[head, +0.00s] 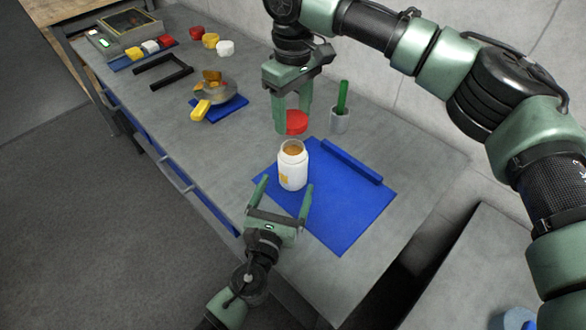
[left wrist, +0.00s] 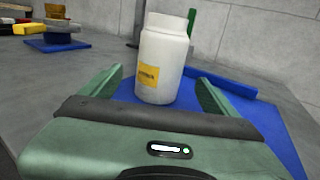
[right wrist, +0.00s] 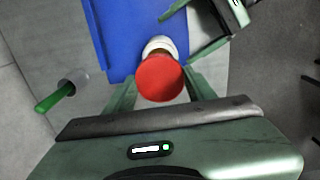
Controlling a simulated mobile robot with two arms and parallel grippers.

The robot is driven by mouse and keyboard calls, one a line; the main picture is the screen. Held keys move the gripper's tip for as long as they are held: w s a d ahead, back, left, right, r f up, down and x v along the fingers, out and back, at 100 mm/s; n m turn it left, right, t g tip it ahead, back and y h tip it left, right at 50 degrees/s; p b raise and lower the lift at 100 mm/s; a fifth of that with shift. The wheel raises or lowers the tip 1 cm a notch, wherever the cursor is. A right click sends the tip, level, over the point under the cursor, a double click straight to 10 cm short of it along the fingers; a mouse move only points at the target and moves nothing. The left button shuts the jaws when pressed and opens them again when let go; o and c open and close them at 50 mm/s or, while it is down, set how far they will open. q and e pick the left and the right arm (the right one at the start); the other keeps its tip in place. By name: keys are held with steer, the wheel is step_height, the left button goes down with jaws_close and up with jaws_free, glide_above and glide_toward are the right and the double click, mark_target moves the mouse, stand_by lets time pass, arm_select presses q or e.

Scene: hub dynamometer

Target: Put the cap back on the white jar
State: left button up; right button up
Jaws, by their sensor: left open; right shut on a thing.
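The white jar (head: 293,166) stands upright and uncapped on the blue mat (head: 350,215), its mouth showing brown contents. The jar also shows in the left wrist view (left wrist: 161,62) with a yellow label. My right gripper (head: 292,118) is shut on the red cap (head: 297,122) and holds it above the jar, apart from it and slightly behind. In the right wrist view the cap (right wrist: 160,78) partly hides the jar (right wrist: 160,45). My left gripper (head: 283,200) is open in front of the jar, its fingers low and spread toward either side of it.
A grey cup with a green stick (head: 340,115) stands behind the jar, near a blue bar (head: 351,160) on the mat. To the left are a metal pan-like item with a yellow handle (head: 203,108), a black frame (head: 158,72) and several coloured blocks. The mat's right part is clear.

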arm_select(q)
steer(key=x, duration=0.6)
steer(key=shift+w, duration=0.15)
jaws_close()
arm_select(e)
glide_above(293, 153)
steer(key=shift+f, duration=2.5)
steer(key=shift+f, duration=0.9)
steer(key=shift+f, duration=0.55)
